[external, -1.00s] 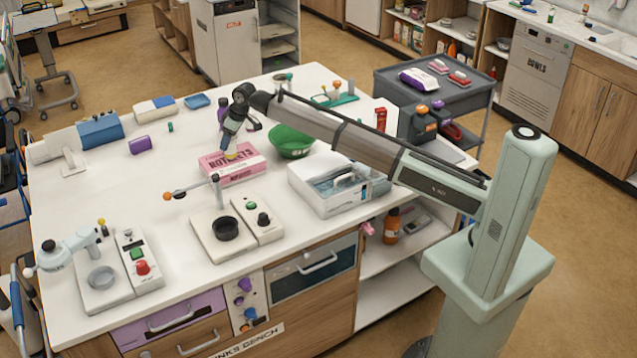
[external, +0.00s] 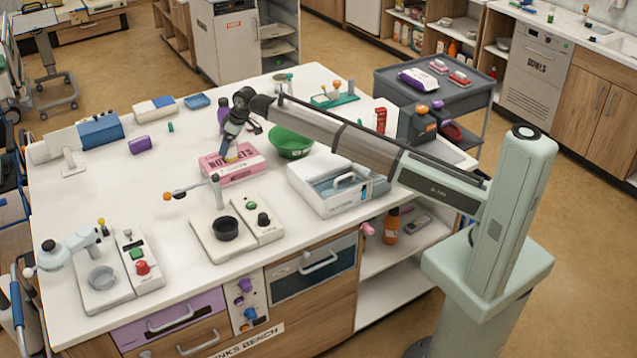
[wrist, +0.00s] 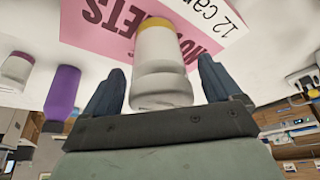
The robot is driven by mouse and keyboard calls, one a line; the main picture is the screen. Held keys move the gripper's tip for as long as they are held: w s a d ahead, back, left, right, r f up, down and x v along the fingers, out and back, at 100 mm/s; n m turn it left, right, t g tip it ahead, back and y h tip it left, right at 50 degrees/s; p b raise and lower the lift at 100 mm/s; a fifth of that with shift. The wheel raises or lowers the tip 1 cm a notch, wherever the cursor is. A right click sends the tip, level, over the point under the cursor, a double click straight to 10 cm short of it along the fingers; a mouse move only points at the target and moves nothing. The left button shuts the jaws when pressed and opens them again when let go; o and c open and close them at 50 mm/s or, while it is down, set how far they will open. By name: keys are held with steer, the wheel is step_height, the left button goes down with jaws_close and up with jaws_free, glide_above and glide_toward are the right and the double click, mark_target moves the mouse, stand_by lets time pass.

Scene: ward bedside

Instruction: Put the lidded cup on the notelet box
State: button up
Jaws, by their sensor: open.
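The pink notelet box (external: 246,171) lies on the white bench top left of the green bowl; its lettered pink and white face shows in the wrist view (wrist: 90,36). The lidded cup, pale grey-white with a yellow band at one end, is between my fingers in the wrist view (wrist: 160,75). Its yellow end meets the box face there, and it looks to be standing on the box in the external view (external: 231,154). My gripper (wrist: 161,66) is open around the cup, with a gap on each side. In the external view my gripper (external: 232,140) is small and partly hides the cup.
A green bowl (external: 291,141) stands right of the box. A purple bottle (wrist: 62,92) is close beside my gripper. A white bin with a blue interior (external: 330,190) and a device with a black dish (external: 226,228) stand nearer the front.

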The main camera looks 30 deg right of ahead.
steer(key=v, duration=1.2)
steer(key=shift+r, duration=0.15)
